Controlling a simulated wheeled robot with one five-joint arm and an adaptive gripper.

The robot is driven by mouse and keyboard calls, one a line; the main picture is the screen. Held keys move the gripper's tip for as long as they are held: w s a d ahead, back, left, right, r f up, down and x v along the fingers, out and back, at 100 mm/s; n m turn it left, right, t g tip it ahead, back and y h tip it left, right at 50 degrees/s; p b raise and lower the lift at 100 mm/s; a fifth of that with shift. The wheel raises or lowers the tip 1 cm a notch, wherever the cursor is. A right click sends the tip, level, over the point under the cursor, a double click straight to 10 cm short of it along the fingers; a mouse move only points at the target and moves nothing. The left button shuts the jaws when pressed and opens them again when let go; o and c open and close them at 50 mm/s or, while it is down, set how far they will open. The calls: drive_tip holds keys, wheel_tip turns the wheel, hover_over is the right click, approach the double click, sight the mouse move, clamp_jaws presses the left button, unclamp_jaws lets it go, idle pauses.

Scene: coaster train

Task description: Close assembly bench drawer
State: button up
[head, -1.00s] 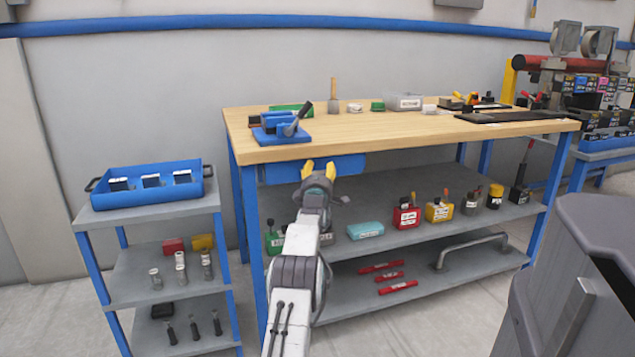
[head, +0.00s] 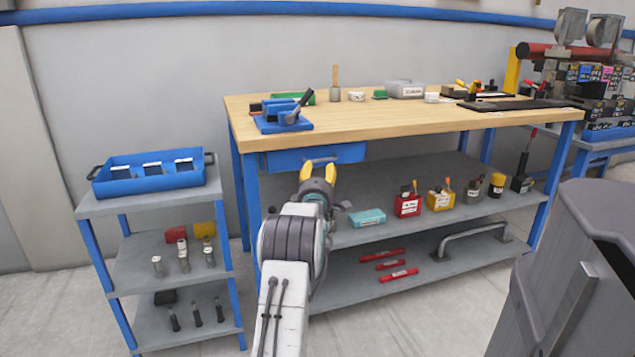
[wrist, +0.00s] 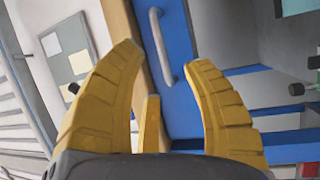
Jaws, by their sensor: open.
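The assembly bench (head: 400,118) has a wooden top on a blue frame. Its blue drawer (head: 278,161) is under the left part of the top; how far it stands out is hard to tell. My gripper (head: 318,171) is open and empty in front of the drawer front, with its yellow fingers pointing at it. In the wrist view the blue drawer front (wrist: 186,95) and its grey bar handle (wrist: 160,46) show between and beyond the open fingers (wrist: 163,58). I cannot tell whether the fingers touch the handle. My arm hides part of the area below the drawer.
A blue vise-like tool (head: 283,117) stands on the bench top above the drawer. A grey shelf cart (head: 150,204) with a blue tray (head: 150,184) is at left. A dark grey bin (head: 580,270) is at right front. Open floor (head: 420,325) lies before the bench.

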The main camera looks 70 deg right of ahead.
drive_tip(key=shift+v, duration=2.15)
drive_tip(key=w+a+r+t+y+p, duration=0.3)
drive_tip(key=w+a+r+p, duration=0.35)
drive_tip(key=w, duration=0.45)
drive_tip(key=w+a+r+t+y+p, duration=0.1)
drive_tip(key=w+a+r+y+p, duration=0.25)
drive_tip(key=a, duration=0.65)
drive_tip(key=w+a+r+y+p, duration=0.2)
drive_tip(key=w+a+r+p, duration=0.25)
drive_tip(key=a, duration=0.55)
drive_tip(key=w+a+r+t+y+p, duration=0.1)
drive_tip(key=w+a+r+y+p, duration=0.3)
drive_tip(key=a, duration=0.5)
drive_tip(key=s+a+r+g+y+p, duration=0.15)
drive_tip(key=s+a+p, duration=0.25)
drive_tip(key=a, duration=0.5)
drive_tip(key=s+a+r+m+g+y+p, duration=0.1)
drive_tip(key=s+a+r+y+p, duration=0.15)
drive_tip(key=a+p, duration=0.45)
drive_tip(key=s+a+r+g+y+p, duration=0.15)
drive_tip(key=s+a, duration=0.35)
drive_tip(key=a, duration=0.6)
drive_tip(key=s+a+r+g+y+p, duration=0.1)
drive_tip(key=s+a+p, duration=0.3)
drive_tip(key=s, duration=0.4)
drive_tip(key=shift+s+a+r+m+g+p, duration=0.3)
drive_tip(key=shift+s+a+r+m+g, duration=0.15)
drive_tip(key=shift+r, duration=0.1)
